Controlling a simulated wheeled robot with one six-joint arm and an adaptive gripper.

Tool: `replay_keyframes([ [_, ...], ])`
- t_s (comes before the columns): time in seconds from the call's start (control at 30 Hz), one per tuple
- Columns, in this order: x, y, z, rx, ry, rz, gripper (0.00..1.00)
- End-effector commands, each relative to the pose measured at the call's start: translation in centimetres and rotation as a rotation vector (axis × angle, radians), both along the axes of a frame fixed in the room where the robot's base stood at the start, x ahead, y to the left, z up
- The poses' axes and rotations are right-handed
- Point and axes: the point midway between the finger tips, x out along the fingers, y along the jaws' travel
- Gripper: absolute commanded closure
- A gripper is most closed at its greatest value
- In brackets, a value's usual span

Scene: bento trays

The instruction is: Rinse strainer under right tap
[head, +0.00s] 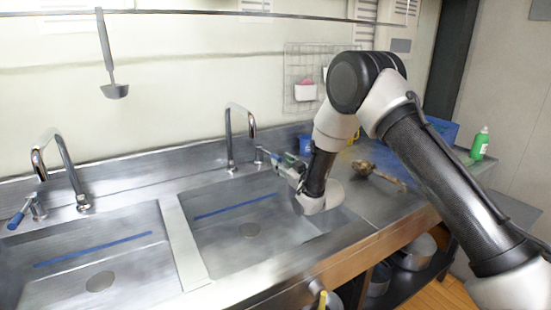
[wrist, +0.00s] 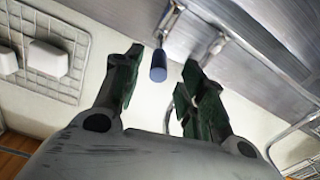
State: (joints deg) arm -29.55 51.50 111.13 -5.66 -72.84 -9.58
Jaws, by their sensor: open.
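The right tap (head: 229,140) is a chrome gooseneck behind the right sink (head: 215,240); no water shows from its spout. My gripper (head: 281,164) is beside it, over the back right part of that sink. In the wrist view my gripper (wrist: 163,62) is open, with its dark green fingers apart. The tap's blue lever end (wrist: 158,66) appears between or just beyond them; contact cannot be told. A brownish strainer-like utensil (head: 364,167) lies on the counter right of the sink, its handle pointing right. It is apart from my gripper.
The left sink (head: 130,262) and left tap (head: 62,165) stand to the left. A ladle (head: 114,91) hangs from the rail. A wire rack (head: 292,75) is on the wall. A green bottle (head: 480,145) stands far right. Pots (head: 412,255) sit on the shelf below.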

Motion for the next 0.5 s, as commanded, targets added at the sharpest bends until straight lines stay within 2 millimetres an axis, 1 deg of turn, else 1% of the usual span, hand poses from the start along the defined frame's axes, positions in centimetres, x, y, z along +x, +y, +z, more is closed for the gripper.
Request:
replay_keyframes([
  [0.03, 0.8, 0.6, 0.0, 0.001, -0.002, 0.0, 0.59],
  [0.2, 3.1, 2.1, 0.0, 0.001, 0.0, -0.001, 0.59],
  [0.33, 4.1, 2.8, 0.0, 0.0, 0.001, -0.001, 0.59],
  [0.5, 4.5, 3.1, 0.0, 0.0, 0.002, -0.001, 0.59],
])
